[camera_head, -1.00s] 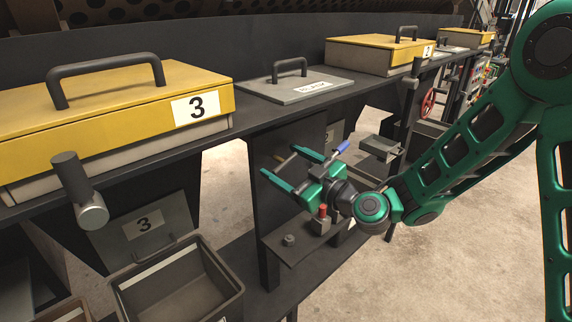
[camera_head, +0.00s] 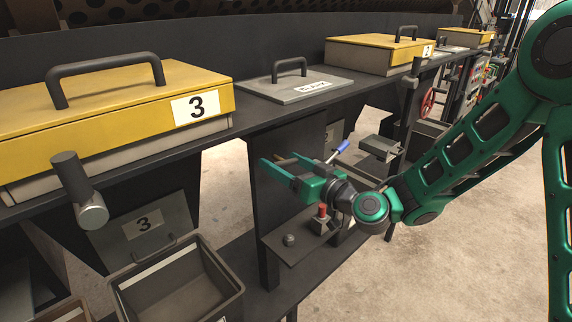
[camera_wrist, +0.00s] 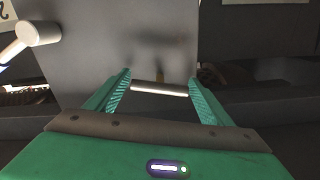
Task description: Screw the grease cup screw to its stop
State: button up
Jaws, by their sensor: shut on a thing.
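The grease cup screw shows in the wrist view as a pale crossbar (camera_wrist: 160,88) in front of a grey upright plate, with a small brass-coloured part behind it. My gripper (camera_wrist: 158,92) has its two green fingers at the bar's two ends, shut on it. The bar lies nearly level in that view. In the head view my gripper (camera_head: 273,166) reaches to the dark upright plate (camera_head: 262,215) under the bench, fingers pointing left. The screw is mostly hidden there by the fingers. Its thread and stop are not visible.
A small shelf (camera_head: 290,254) below carries a grey knob (camera_head: 289,240) and a red-topped part (camera_head: 322,212). An open bin (camera_head: 180,285) stands at lower left. Open floor lies to the right.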

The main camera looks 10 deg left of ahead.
jog(key=m, duration=0.7)
jog(key=shift+w+d, duration=0.2)
jog(key=m, duration=0.6)
jog(key=shift+f+m, duration=0.1)
jog(key=shift+m, duration=0.3)
jog(key=m, duration=1.3)
jog(key=shift+s+f+m, duration=0.1)
jog(key=shift+s+m, duration=0.05)
jog(key=shift+m, duration=0.15)
jog(key=o, duration=1)
jog(key=shift+o, duration=0.2)
jog(key=shift+a, duration=0.1)
jog(key=shift+s, duration=0.1)
